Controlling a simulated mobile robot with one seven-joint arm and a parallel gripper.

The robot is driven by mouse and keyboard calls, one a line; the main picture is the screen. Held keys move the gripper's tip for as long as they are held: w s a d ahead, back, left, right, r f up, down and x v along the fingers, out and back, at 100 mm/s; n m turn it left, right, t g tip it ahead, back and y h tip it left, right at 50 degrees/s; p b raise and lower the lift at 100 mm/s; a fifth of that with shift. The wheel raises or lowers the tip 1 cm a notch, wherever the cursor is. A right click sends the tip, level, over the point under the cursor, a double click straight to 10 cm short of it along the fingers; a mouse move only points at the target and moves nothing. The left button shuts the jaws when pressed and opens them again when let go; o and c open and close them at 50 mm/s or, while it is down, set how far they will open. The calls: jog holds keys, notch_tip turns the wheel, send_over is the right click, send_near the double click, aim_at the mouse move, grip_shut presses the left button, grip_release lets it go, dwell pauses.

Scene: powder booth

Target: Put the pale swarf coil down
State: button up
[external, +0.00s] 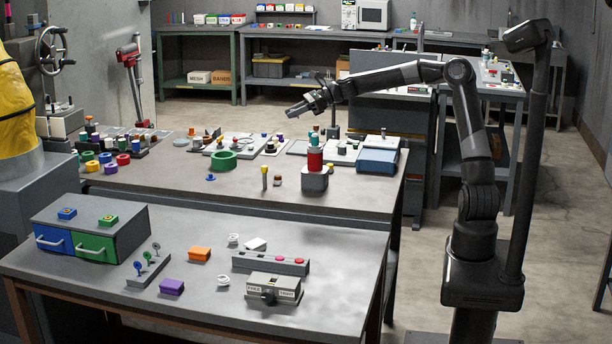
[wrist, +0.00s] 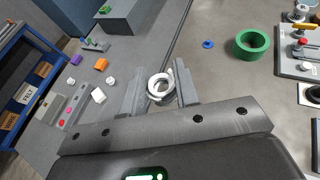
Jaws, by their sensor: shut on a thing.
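My gripper (wrist: 160,90) is shut on a pale, whitish swarf coil (wrist: 160,84), which sits between the two grey fingers in the wrist view. The coil appears as a ring with a loose end, its hole facing the camera. In the external view my gripper (external: 294,111) is held well above the benches, and the coil is too small to make out there. In the wrist view the coil appears over the seam between the two benches. Two other whitish coils lie on the front bench (external: 200,315), one near the orange block (external: 234,240) and one further forward (external: 223,281).
The front bench holds a blue-and-green drawer box (external: 90,235), an orange block (external: 199,254), a purple block (external: 171,287) and a grey button strip (external: 271,263). The rear bench (external: 190,177) holds a green ring (external: 223,161) and a red cylinder (external: 315,160). Bare bench shows between them.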

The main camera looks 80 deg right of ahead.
aim_at(305, 163)
jog(key=s+d+f, duration=0.1)
jog(key=s+d, duration=0.2)
jog(key=d, duration=0.5)
jog(key=s+d+f+m+h, duration=0.1)
jog(key=s+d, duration=0.2)
jog(key=d, duration=0.5)
jog(key=s+d+f, duration=0.2)
jog(key=s+d, duration=0.1)
jog(key=d, duration=0.5)
notch_tip(305, 163, down, 11)
jog(key=shift+t, duration=0.3)
jog(key=x, duration=0.4)
jog(key=f+x, duration=0.1)
jog(key=x, duration=0.3)
jog(key=s+a+x, duration=0.1)
jog(key=x, duration=0.4)
jog(key=shift+s+a+f, duration=0.15)
jog(key=shift+f, duration=2.25)
jog(key=shift+f, duration=0.1)
jog(key=o, duration=0.9)
jog(key=shift+o, duration=0.2)
